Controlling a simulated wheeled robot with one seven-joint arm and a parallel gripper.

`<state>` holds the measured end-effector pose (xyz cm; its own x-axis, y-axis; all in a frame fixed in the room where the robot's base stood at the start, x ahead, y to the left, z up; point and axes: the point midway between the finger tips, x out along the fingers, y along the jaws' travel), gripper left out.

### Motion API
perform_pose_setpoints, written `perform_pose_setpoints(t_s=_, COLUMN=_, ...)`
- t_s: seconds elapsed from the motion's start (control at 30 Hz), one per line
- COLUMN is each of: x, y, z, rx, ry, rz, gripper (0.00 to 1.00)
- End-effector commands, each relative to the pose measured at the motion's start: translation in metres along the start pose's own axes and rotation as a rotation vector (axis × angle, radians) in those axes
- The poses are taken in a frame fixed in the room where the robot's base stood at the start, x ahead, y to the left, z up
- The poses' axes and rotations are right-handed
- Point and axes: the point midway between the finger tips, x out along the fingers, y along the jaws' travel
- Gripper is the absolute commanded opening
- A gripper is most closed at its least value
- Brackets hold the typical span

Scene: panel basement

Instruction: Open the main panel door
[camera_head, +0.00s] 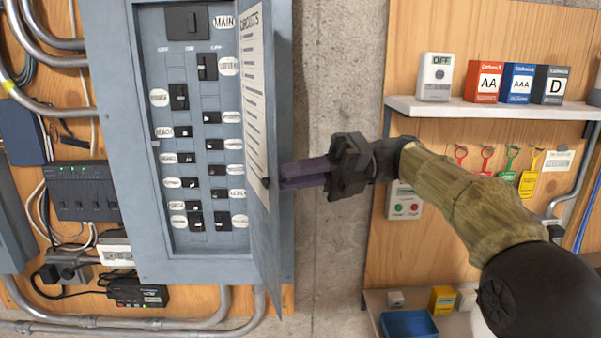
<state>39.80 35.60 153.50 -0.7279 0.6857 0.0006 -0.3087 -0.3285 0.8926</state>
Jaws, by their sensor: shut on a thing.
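The grey main panel (160,256) hangs on the wall left of centre, with rows of black breakers (179,97) and white labels showing inside. Its door (269,205) is hinged out on the right side and stands open, seen nearly edge-on, with a printed circuit list (251,90) on its inner face. My gripper (285,176) reaches in from the right. Its purple fingers are shut on the door's free edge at a small dark latch (265,183). The fingertips partly hide the grip point.
A white shelf (480,108) with battery boxes (483,80) and a small device marked OFF (436,76) is on the right. Conduits (130,323) run under the panel. Bare concrete (335,80) lies between the boards.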

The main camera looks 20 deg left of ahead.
Motion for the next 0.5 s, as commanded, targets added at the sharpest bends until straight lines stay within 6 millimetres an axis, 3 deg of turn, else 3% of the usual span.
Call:
perform_pose_setpoints(t_s=0.17, x=-0.0005, y=-0.0007, z=-0.0002, rx=0.001, ry=-0.001, rz=-0.002, gripper=0.0)
perform_pose_setpoints(t_s=0.2, x=-0.0006, y=-0.0007, z=-0.0002, rx=0.001, ry=-0.001, rz=-0.002, gripper=0.22)
perform_pose_setpoints(t_s=0.27, x=-0.0006, y=-0.0007, z=-0.0002, rx=0.001, ry=-0.001, rz=-0.002, gripper=0.34)
perform_pose_setpoints(t_s=0.5, x=-0.0006, y=-0.0005, z=-0.0001, rx=0.001, ry=-0.002, rz=-0.002, gripper=0.36)
